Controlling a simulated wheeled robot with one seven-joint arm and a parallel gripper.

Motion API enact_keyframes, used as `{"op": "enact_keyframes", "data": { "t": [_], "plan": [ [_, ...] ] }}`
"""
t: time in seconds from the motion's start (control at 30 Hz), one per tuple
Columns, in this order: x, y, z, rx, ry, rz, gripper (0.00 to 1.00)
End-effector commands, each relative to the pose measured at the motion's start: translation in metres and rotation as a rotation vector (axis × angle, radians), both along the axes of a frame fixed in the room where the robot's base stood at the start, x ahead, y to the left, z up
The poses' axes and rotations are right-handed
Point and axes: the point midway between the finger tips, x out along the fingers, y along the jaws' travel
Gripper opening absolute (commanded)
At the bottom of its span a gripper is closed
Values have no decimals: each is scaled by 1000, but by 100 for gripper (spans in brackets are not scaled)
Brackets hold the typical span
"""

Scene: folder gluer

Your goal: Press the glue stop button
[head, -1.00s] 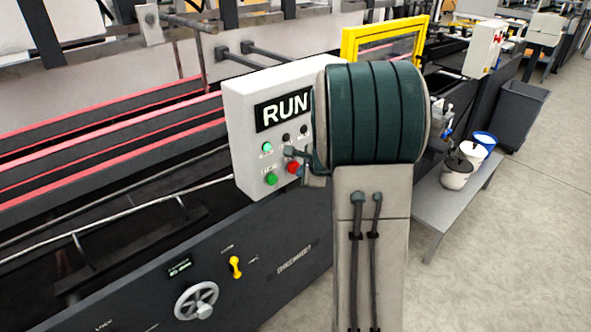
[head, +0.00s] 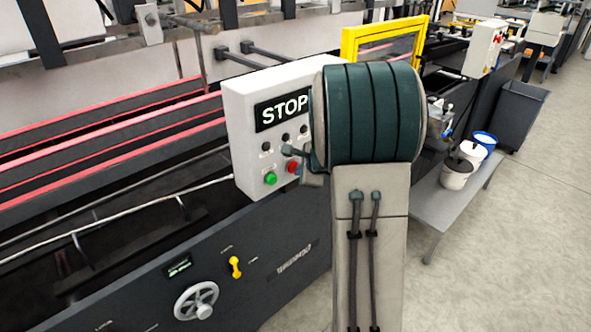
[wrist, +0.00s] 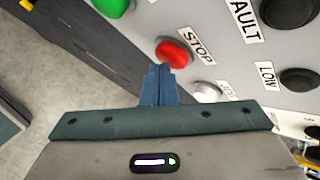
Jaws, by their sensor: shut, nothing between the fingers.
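A light grey control box (head: 238,125) on the machine side carries a display (head: 281,110) reading STOP. The red button (head: 293,167) sits low on its face, beside a green button (head: 270,178). In the wrist view the red button (wrist: 174,52) has a STOP label, and the green button (wrist: 112,6) is at the top edge. My gripper (wrist: 158,70) is shut and empty, its fingertips right at the lower edge of the red button in the picture. I cannot tell whether they touch it. In the head view my arm covers the right part of the box.
Dark lamps (head: 266,147) sit above the buttons. A handwheel (head: 196,300) and a yellow lever (head: 235,267) are on the dark machine side below. A grey bench (head: 433,205) with pots (head: 457,174) stands to the right. The floor (head: 510,250) at right is clear.

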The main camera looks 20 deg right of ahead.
Motion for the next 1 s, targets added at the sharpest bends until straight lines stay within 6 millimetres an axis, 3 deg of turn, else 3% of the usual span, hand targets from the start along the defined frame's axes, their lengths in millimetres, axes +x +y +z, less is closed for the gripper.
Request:
{"op": "enact_keyframes", "data": {
  "t": [0.33, 0.7, 1.0],
  "plan": [
    [-15, -5, 0, 0, -1, -1, 0],
    [-18, -7, 0, 0, 0, -2, 0],
    [-45, -16, -1, 1, -2, -2, 0]
  ]
}}
